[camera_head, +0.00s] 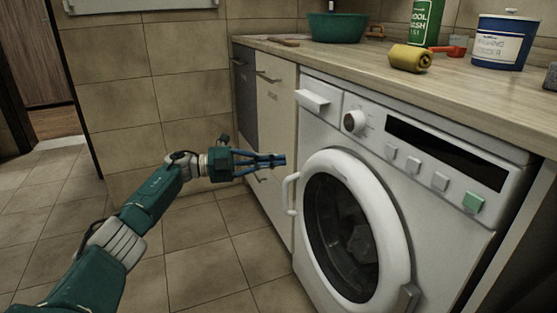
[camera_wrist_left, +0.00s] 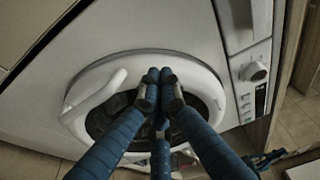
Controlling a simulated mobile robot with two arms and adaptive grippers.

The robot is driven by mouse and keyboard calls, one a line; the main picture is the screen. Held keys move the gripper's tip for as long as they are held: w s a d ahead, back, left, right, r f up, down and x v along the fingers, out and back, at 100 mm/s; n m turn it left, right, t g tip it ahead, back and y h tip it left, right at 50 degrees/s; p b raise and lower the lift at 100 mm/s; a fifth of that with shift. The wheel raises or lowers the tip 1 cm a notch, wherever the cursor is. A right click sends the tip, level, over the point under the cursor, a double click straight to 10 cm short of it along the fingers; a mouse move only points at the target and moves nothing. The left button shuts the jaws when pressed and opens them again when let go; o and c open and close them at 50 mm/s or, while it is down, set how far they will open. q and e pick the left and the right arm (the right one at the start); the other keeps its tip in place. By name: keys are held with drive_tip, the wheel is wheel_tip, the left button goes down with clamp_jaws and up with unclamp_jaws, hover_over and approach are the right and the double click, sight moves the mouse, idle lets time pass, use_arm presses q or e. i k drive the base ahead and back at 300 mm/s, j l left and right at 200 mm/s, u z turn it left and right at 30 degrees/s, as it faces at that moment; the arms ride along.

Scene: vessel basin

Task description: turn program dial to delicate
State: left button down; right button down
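The program dial (camera_head: 354,122) is a round white knob on the washing machine's front panel, right of the detergent drawer. It also shows at the right in the left wrist view (camera_wrist_left: 254,72). Its setting is too small to read. The white washing machine (camera_head: 318,128) has its round door (camera_head: 396,236) closed. My left gripper (camera_head: 281,160) has blue fingers and is in front of the machine, left of and below the dial, apart from it. In the left wrist view its fingertips (camera_wrist_left: 160,74) are together with nothing between them.
The door handle (camera_head: 291,194) sticks out close to my left gripper. The detergent drawer (camera_head: 313,99) is shut. Several buttons (camera_head: 414,165) line the panel. A green basin (camera_head: 337,27), a yellow roll (camera_head: 409,58) and a blue tub (camera_head: 502,43) stand on the counter. The floor at left is clear.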

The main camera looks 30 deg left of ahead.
sight(354, 122)
drive_tip(key=j, duration=0.55)
drive_tip(key=k+j, duration=0.2)
drive_tip(key=j, duration=0.2)
drive_tip(key=k+j, duration=0.2)
drive_tip(key=j, duration=0.15)
drive_tip(key=k+j, duration=0.25)
drive_tip(key=j, duration=0.15)
drive_tip(key=k+j, duration=0.2)
drive_tip(key=j, duration=0.2)
